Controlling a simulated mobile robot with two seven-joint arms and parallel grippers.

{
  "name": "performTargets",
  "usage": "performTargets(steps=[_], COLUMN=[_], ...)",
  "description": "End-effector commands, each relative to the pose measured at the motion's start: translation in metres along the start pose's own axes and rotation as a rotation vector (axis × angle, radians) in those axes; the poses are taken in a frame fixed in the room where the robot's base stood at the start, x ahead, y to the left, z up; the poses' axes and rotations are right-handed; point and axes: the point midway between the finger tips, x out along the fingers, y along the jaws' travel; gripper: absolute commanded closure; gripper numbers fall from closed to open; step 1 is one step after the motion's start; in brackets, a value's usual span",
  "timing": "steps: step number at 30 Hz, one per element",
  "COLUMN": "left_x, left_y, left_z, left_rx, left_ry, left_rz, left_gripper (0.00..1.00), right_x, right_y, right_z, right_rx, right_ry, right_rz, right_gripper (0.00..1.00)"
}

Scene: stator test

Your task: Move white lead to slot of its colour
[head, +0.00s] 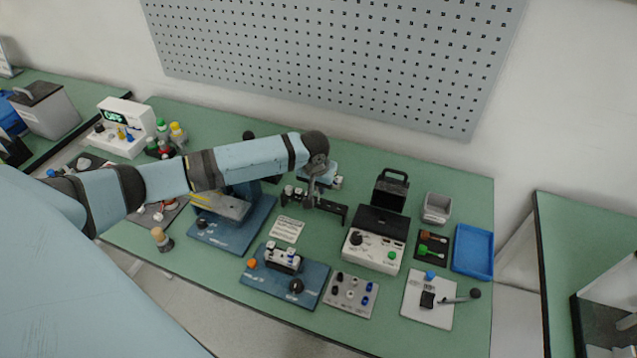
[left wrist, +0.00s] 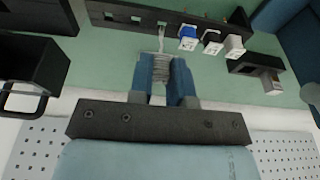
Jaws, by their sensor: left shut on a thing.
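My left gripper (head: 312,196) reaches over the middle of the bench, above a long black slotted rack (head: 335,209). In the left wrist view the left gripper (left wrist: 162,78) has its two blue fingers shut on a pale, coiled bundle, seemingly the white lead (left wrist: 160,66). A thin pale end runs from the bundle up toward the rack (left wrist: 115,13); I cannot tell whether it sits in a slot. A blue plug (left wrist: 188,36), a black plug (left wrist: 212,42) and a white plug (left wrist: 235,45) are at the rack, right of the bundle. My right gripper is not in view.
A white tester with a black lid (head: 374,248) stands right of the rack. Blue fixture boards (head: 232,225) lie left and in front. A grey bin (head: 437,207) and blue tray (head: 473,250) are at the right. A pegboard (head: 340,60) hangs on the wall behind.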

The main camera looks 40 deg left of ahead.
Motion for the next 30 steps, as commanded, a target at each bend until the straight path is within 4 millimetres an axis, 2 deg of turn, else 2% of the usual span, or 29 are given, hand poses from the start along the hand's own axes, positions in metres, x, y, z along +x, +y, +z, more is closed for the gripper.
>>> performTargets(steps=[30], left_x=[0.0071], left_y=[0.0001], left_z=[0.0014], left_rx=[0.0], left_ry=[0.0], left_rz=[0.001], left_gripper=[1.0], right_x=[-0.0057], right_y=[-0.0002], right_z=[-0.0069], right_rx=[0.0], right_ry=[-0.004], right_rz=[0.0], right_gripper=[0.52])
